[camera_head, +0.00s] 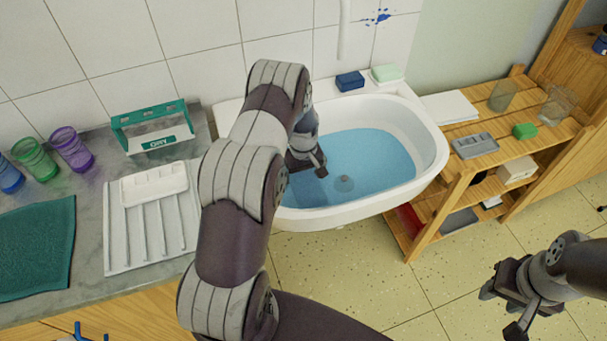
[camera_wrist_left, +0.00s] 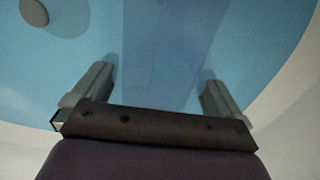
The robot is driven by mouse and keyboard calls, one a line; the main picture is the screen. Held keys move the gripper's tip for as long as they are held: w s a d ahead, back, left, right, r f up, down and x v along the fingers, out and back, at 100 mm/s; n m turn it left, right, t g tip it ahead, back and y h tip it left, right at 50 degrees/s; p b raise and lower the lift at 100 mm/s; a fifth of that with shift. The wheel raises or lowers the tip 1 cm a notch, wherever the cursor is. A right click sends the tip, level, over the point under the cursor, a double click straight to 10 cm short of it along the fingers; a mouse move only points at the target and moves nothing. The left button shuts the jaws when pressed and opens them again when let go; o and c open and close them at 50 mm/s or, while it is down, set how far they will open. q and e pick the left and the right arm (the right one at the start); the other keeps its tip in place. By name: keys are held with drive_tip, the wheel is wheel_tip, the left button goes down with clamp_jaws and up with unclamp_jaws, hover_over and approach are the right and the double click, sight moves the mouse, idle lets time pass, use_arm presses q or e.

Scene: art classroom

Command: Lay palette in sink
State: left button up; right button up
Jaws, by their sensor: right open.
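A white rectangular tray with shallow wells, which looks like the palette (camera_head: 153,184), lies on the upper end of a white ribbed drainboard (camera_head: 118,240) on the counter. My left gripper (camera_head: 312,172) is over the left part of the basin, pointing down. In the left wrist view, its fingers (camera_wrist_left: 157,95) are apart with only blue water between them. My left arm hides the sink's left end. My right gripper (camera_head: 503,302) is open and empty over the floor at lower right.
A box marked DRY (camera_head: 153,127) stands behind the drainboard. Coloured cups (camera_head: 72,148) and a green cloth (camera_head: 35,245) are at left. Blue (camera_head: 350,81) and pale green (camera_head: 386,74) blocks sit on the sink's back ledge. A wooden shelf (camera_head: 455,175) stands right of the sink.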

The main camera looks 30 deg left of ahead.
sight(304, 181)
use_arm(q)
wheel_tip(304, 181, up, 11)
drive_tip(key=s+d+r+m+p, duration=0.2)
drive_tip(key=s+d+r+m, duration=0.3)
drive_tip(key=s, duration=0.4)
drive_tip(key=s+d+r+m+t+p, duration=0.1)
drive_tip(key=s+d+r+m+p, duration=0.1)
drive_tip(key=s+d+r+m, duration=0.3)
drive_tip(key=s+d+r, duration=0.3)
drive_tip(key=s+r, duration=0.2)
drive_tip(key=shift+p, duration=0.35)
drive_tip(key=shift+w, duration=0.1)
